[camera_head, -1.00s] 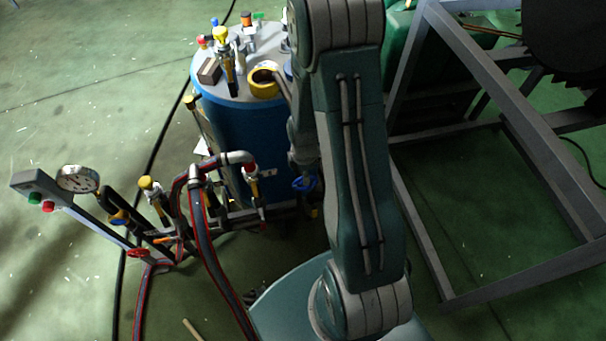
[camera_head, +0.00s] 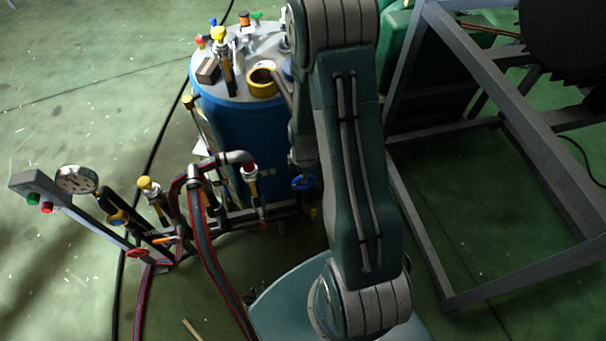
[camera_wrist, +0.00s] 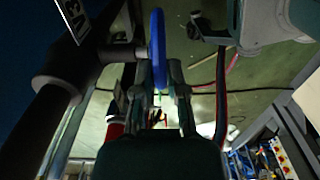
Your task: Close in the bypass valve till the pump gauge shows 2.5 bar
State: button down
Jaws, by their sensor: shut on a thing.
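A blue handwheel (camera_head: 303,183) sits on the low pipework by the drum, left of my arm. In the wrist view the blue handwheel (camera_wrist: 157,40) shows nearly edge-on. My gripper (camera_wrist: 161,75) is shut on its rim, with a finger on each side. In the head view my arm hides most of the gripper. A round white-faced gauge (camera_head: 77,180) stands at the left on the pump frame. Its needle and numbers are too small to read. Which valve the wheel belongs to is not legible.
A blue drum (camera_head: 245,130) with tools and yellow tape on its lid stands behind the valve. Hoses (camera_head: 205,240) loop at the front left. A grey metal frame (camera_head: 545,150) stands at the right. Dark thick pipes (camera_wrist: 60,75) are close on the wrist view's left.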

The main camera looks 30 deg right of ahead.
dwell(0.4)
jog(key=c, duration=0.7)
grip_release()
jog(key=r, duration=1.1)
jog(key=shift+d+r, duration=0.25)
jog(key=shift+r, duration=0.15)
